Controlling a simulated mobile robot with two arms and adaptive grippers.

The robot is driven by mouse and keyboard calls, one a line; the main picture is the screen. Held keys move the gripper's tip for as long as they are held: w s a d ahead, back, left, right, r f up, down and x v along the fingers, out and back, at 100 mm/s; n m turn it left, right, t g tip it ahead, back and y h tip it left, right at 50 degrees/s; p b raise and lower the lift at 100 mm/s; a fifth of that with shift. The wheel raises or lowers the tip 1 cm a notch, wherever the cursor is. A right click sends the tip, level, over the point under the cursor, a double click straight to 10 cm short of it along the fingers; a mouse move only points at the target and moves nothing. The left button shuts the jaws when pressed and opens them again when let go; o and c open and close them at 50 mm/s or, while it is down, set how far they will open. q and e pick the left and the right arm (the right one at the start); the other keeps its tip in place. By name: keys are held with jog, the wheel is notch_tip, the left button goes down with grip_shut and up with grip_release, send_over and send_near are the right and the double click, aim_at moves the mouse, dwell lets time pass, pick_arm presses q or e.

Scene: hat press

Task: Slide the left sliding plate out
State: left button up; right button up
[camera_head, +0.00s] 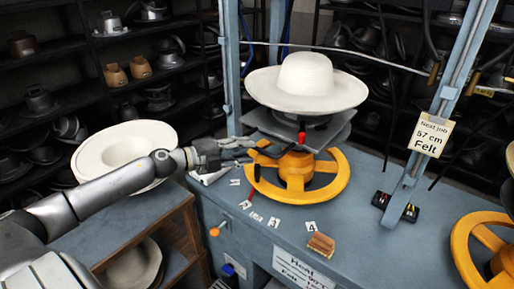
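The hat press carries a grey sliding plate (268,127) under a white wide-brimmed hat (305,84). The plate sits above the left yellow handwheel (340,178), and a small red part (302,136) shows below the hat. My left gripper (250,152) reaches in from the left, at the left side of the plate and just below its edge. Its dark fingers look spread apart, close to a dark curved handle (270,151). Whether they touch the handle cannot be told. My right gripper is not in view.
An upturned white hat (124,150) lies on the wooden cabinet (163,222) at left, beneath my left arm. The blue press table (372,240) holds a small brown block (321,243). A blue post (440,110) and a second yellow wheel (462,240) stand at right.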

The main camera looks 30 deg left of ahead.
aim_at(257, 149)
pick_arm(q)
jog(key=shift+p+x, duration=0.8)
jog(key=shift+x, duration=1.55)
jog(key=shift+c, duration=0.4)
grip_shut()
